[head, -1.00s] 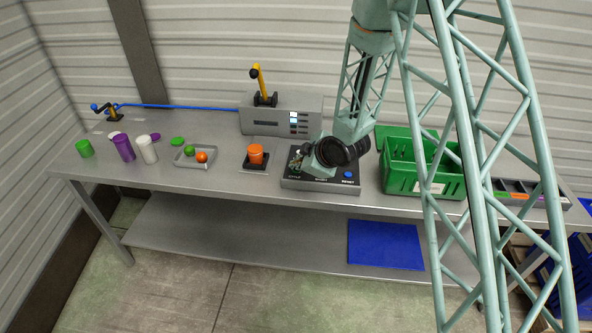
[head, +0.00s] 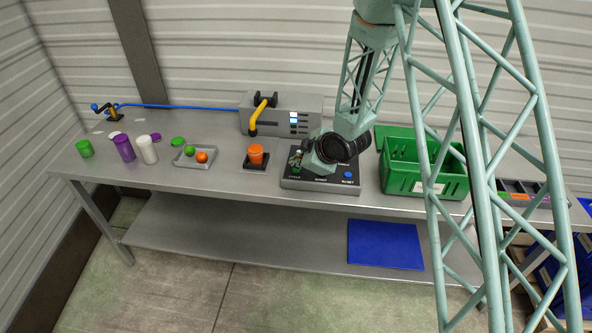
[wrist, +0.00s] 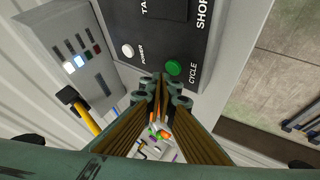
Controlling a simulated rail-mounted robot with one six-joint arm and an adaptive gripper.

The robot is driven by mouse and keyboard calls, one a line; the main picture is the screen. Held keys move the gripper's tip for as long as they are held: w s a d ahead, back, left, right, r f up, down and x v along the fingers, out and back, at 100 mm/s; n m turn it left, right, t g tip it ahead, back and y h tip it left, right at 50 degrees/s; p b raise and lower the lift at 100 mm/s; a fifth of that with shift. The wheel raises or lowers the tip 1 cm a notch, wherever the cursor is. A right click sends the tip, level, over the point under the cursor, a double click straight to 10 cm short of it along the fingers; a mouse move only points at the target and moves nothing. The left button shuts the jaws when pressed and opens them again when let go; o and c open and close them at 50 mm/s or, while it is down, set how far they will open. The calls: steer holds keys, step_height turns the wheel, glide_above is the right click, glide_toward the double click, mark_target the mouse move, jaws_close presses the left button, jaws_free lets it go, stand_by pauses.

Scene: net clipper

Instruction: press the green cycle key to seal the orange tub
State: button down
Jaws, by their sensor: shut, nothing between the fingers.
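The orange tub (head: 256,154) stands upright on a dark pad in front of the grey sealing machine (head: 287,104). The machine's yellow lever (head: 259,116) is swung down toward the front. The key panel (head: 345,187) lies right of the tub. In the wrist view the round green cycle key (wrist: 173,68) shows beside the printed word CYCLE, with a white power key (wrist: 128,50) to its left. My gripper (wrist: 161,84) is shut and empty, its tips close by the green key. It also shows low over the panel's left part in the head view (head: 297,161). I cannot tell whether it touches the key.
A green crate (head: 423,188) stands close to the panel's right. A small tray (head: 184,162) with a green and an orange item is left of the tub. Purple, white and green containers stand at the far left. The table's front strip is clear.

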mark_target(297, 171)
steer(key=shift+r, duration=0.15)
steer(key=shift+r+p, duration=1.15)
steer(key=shift+r, duration=1.3)
steer(key=shift+d+r, duration=0.25)
steer(key=s+d+r+m+h, duration=0.3)
steer(key=s+d+r+m, duration=0.1)
steer(key=s+d+r, duration=0.7)
steer(key=s+d+r+m+h, duration=0.2)
steer(key=s+d+r+m, duration=0.3)
steer(key=d+r, duration=0.65)
steer(key=s+r+m+g, duration=0.1)
steer(key=s+r+m, duration=0.2)
steer(key=s, duration=1.7)
steer(key=s+d+r+m+g+b, duration=0.1)
steer(key=s+r+m, duration=0.3)
steer(key=s, duration=1.6)
step_height(297, 171, up, 3)
steer(key=shift+g, duration=0.7)
